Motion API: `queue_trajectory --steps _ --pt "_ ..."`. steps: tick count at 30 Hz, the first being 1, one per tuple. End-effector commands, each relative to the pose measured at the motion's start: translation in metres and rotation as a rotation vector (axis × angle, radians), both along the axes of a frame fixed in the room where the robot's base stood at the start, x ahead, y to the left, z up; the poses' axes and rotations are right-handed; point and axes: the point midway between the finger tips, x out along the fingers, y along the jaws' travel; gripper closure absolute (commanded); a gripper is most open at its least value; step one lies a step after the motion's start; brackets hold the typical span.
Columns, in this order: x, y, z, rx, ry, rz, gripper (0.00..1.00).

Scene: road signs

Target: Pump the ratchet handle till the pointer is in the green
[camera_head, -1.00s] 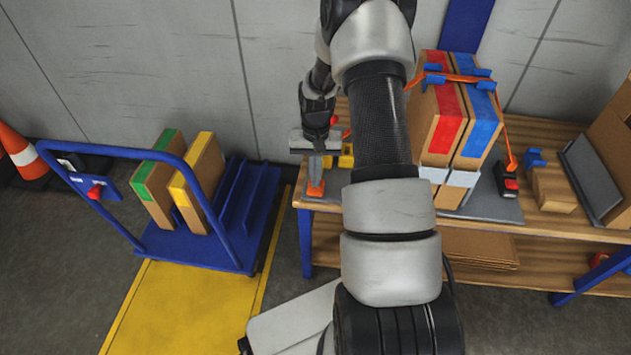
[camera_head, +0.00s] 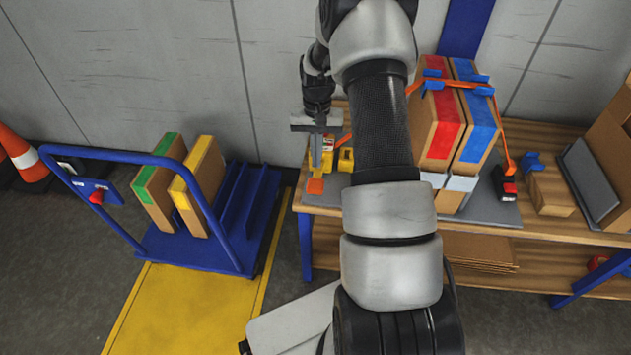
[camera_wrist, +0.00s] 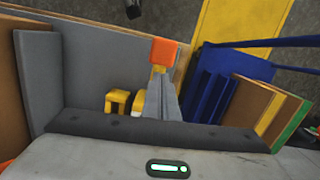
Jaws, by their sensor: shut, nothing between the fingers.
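The ratchet's yellow body (camera_head: 346,159) sits at the left end of the bench, partly hidden by my arm. Its orange handle end (camera_head: 315,186) shows just below my fingertips. My gripper (camera_head: 317,170) is shut and empty, pointing down over the handle. In the wrist view the fingers (camera_wrist: 162,85) are together, and the orange handle end (camera_wrist: 164,52) lies just beyond their tips; I cannot tell whether they touch. Yellow ratchet parts (camera_wrist: 117,101) show beside the fingers. An orange strap (camera_head: 505,130) runs over two taped boxes (camera_head: 448,125). I cannot make out the pointer or green zone.
A black and red device (camera_head: 505,183) lies by the strap's right end. A blue cart (camera_head: 190,255) with two boxes (camera_head: 177,185) stands left of the bench (camera_head: 540,235). A traffic cone (camera_head: 22,155) is at far left. Yellow floor (camera_head: 185,305) lies in front of the cart.

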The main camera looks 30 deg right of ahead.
Motion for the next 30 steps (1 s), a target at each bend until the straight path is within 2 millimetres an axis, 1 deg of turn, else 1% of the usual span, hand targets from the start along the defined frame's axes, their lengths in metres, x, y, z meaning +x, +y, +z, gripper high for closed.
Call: queue_trajectory --steps 1,6,9,12,15,21,30 --pt "0.002 -0.001 0.018 -0.002 -0.004 0.001 1.00" --pt "0.005 -0.002 0.060 -0.001 -0.002 0.001 1.00" --pt "0.007 -0.002 0.082 0.000 -0.001 0.001 1.00" --pt "0.008 -0.003 0.100 0.001 0.001 0.002 1.00" --pt "0.009 -0.004 0.113 0.001 0.001 0.002 1.00" --pt "0.009 -0.004 0.123 0.003 0.004 0.002 1.00" --pt "0.009 -0.004 0.123 0.002 0.004 0.001 1.00"
